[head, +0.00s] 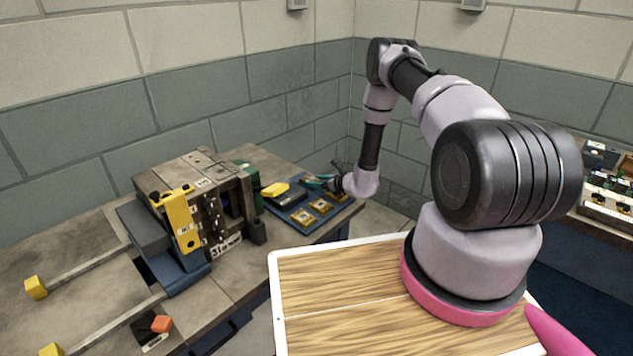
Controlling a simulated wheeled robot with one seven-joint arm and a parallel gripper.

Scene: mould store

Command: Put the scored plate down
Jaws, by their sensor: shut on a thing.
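My gripper (334,183) is at the far right end of the bench, low over the back part of a blue mat (292,218). It is small and partly hidden behind my wrist. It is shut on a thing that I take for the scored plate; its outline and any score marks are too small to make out. I cannot tell whether the plate touches the mat.
A large steel mould block (205,190) with a yellow strap bar (183,222) stands left of the mat. Walls close in behind the bench. Rails with yellow ends (36,288) lie at left.

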